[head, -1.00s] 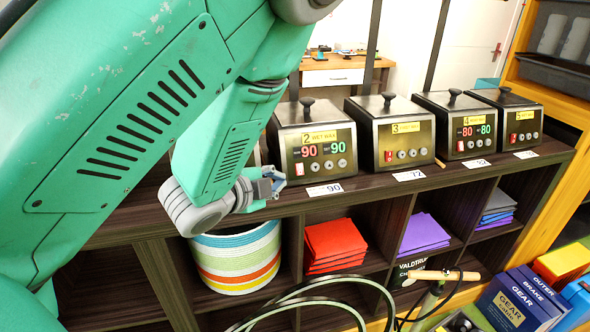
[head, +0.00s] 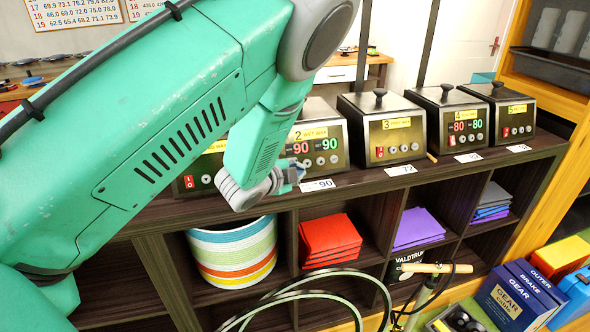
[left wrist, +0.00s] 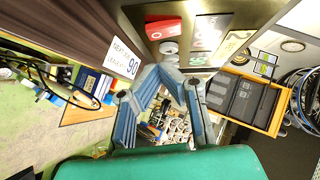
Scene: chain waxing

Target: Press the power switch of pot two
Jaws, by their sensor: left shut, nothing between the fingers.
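Pot two (head: 329,127) is a steel box with a black lid knob, a yellow label and a dark front panel. Its display is lit, red 90 and green 90. My left gripper (head: 297,178) is shut and empty, just in front of the lower left of its panel. My arm and gripper hide the power switch in the head view. In the left wrist view a red switch (left wrist: 163,28) shows on the panel beside round knobs, beyond the closed fingertips (left wrist: 166,73). A gap seems to remain; I cannot tell contact. My right gripper is out of view.
Pot three (head: 381,130), pot four (head: 449,118) and pot five (head: 503,112) stand to the right on the shelf top. Pot one (head: 192,184) is partly behind my arm. A paper label 90 (head: 317,185) lies before pot two. A striped basket (head: 232,252) sits below.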

